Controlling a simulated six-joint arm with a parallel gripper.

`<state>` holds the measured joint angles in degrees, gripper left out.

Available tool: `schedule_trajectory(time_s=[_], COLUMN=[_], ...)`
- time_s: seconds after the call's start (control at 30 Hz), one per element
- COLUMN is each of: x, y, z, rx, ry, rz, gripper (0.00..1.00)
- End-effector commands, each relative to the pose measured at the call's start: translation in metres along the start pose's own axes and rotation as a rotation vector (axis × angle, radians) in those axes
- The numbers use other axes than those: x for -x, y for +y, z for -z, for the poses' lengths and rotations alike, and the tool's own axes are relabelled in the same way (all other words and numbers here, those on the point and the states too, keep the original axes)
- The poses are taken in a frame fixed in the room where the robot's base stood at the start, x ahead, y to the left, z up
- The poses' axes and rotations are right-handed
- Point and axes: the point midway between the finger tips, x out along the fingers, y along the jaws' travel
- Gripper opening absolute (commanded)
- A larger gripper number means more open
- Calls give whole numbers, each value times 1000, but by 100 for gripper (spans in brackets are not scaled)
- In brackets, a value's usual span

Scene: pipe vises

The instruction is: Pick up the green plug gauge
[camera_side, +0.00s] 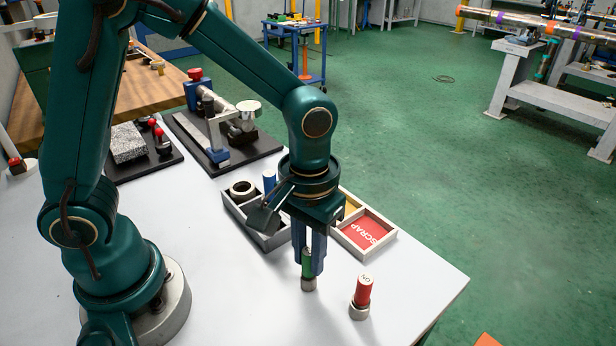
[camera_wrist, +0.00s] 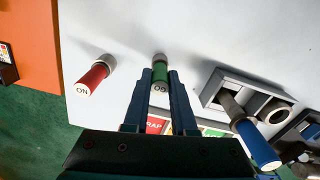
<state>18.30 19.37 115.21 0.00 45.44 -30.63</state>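The green plug gauge (camera_side: 307,264) stands upright at the table's front, its grey metal end down at the white table top. My gripper (camera_side: 309,268) points straight down over it, with one blue finger on each side of the green handle. In the wrist view, the gauge (camera_wrist: 160,74) shows its end marked "GO" between the two fingertips (camera_wrist: 160,78). The fingers are very close to the handle; I cannot tell whether they touch it. The gauge looks to be on the table, not clearly raised.
A red plug gauge (camera_side: 363,290) stands close by on the right. Behind my gripper are a grey tray (camera_side: 268,241) with a ring and a blue plug gauge (camera_side: 269,180), and a divided box with a red "SCRAP" compartment (camera_side: 364,229).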

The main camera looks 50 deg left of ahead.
Motion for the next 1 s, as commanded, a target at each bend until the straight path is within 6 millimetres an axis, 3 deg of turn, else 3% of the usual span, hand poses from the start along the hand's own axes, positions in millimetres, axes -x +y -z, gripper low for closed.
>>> schedule_trajectory(time_s=[0.47, 0.8, 1.0], x=[8, 69, 96], y=[1, 1, 1], z=[1, 2, 1], rx=[0, 0, 0], ry=[4, 8, 5], rz=[-3, -5, -3], gripper=[0, 0, 0])
